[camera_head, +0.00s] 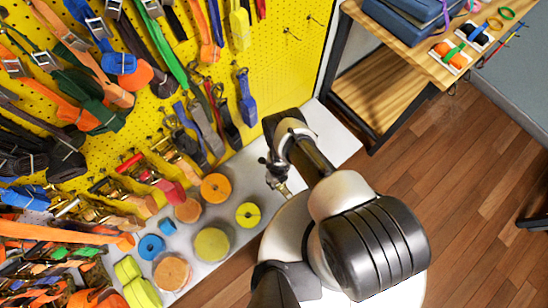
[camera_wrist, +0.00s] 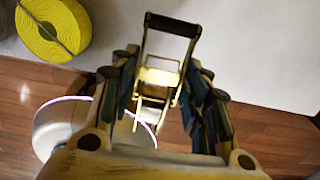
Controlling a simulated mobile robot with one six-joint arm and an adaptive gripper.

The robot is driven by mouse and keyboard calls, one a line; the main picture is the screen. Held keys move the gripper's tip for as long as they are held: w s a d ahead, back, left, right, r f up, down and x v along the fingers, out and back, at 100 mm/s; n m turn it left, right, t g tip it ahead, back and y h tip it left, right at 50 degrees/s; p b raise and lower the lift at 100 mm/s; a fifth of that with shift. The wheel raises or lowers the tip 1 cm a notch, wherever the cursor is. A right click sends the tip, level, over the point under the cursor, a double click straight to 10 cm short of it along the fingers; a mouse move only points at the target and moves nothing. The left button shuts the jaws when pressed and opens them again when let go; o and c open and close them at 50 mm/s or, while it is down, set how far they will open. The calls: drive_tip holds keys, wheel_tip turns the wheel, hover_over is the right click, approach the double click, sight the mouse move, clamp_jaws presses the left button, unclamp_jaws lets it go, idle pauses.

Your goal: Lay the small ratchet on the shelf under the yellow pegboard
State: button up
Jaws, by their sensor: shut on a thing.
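The small ratchet (camera_wrist: 158,76), with a brass-coloured metal frame and a black handle bar, is in the wrist view. My gripper (camera_wrist: 162,92) is shut on its frame, one finger on each side, and the handle sticks out beyond the fingertips. In the head view my gripper (camera_head: 279,180) is over the front part of the pale shelf (camera_head: 334,143), and the ratchet is too small there to make out clearly. The shelf runs under the yellow pegboard (camera_head: 285,55). In the wrist view the pale shelf surface (camera_wrist: 255,55) lies beyond the ratchet; the gap cannot be told.
A yellow strap roll (camera_head: 248,215) lies on the shelf left of my gripper, with an orange roll (camera_head: 215,187) and several others further left. Straps and ratchets hang on the pegboard. The shelf's right end is bare. A wooden workbench (camera_head: 415,45) stands at upper right.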

wheel_tip(320, 180, down, 15)
drive_tip(key=b, duration=1.3)
drive_tip(key=shift+r, duration=0.3)
drive_tip(key=o, duration=1.4)
drive_tip(key=shift+b, duration=0.3)
drive_tip(key=shift+c, duration=0.2)
wheel_tip(320, 180, up, 12)
drive_tip(key=p, duration=1.2)
